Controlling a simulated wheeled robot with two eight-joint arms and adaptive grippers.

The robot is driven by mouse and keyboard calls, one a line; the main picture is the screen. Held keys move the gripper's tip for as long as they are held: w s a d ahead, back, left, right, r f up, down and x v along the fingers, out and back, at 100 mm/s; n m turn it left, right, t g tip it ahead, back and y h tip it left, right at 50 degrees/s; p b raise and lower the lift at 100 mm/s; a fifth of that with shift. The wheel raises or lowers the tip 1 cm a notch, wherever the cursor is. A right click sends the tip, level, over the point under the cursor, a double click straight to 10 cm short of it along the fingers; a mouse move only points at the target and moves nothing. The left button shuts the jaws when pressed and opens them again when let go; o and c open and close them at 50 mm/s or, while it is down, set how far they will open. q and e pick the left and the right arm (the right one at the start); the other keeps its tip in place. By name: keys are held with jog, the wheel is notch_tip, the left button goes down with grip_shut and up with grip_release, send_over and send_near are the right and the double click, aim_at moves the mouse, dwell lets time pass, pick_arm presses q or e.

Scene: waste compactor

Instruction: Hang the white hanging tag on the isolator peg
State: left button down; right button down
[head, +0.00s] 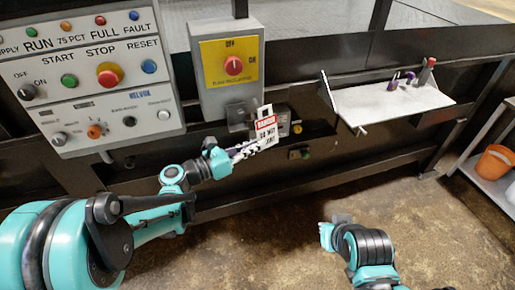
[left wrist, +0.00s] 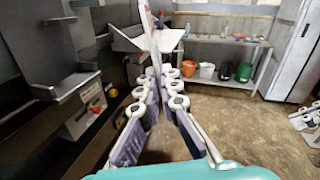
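The white hanging tag (head: 265,130), with a red band and black lettering, stands tilted at the tip of my left gripper (head: 243,150). In the left wrist view the fingers (left wrist: 163,75) come together on the tag (left wrist: 151,38), seen nearly edge-on. The isolator (head: 233,75) is a grey box with a yellow plate and red knob. The tag is below and right of the box; I see no clear gap or contact between them. I cannot make out the peg. My right arm (head: 365,245) is low at the right, apart from the tag; its fingers are unclear.
A control panel (head: 90,80) with buttons is left of the isolator. A white shelf (head: 385,110) holds small purple and red items at the right. Small fittings (head: 300,153) sit on the dark frame under the tag. An orange bucket (head: 495,162) stands far right. The floor is open.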

pick_arm(q)
jog(key=w+a+f+b, duration=0.1)
jog(key=w+a, duration=0.1)
jog(key=w, duration=0.4)
dwell(0.6)
jog(key=shift+f, duration=0.1)
dwell(0.4)
jog(key=c, duration=1.6)
grip_release()
jog(key=shift+c, duration=0.2)
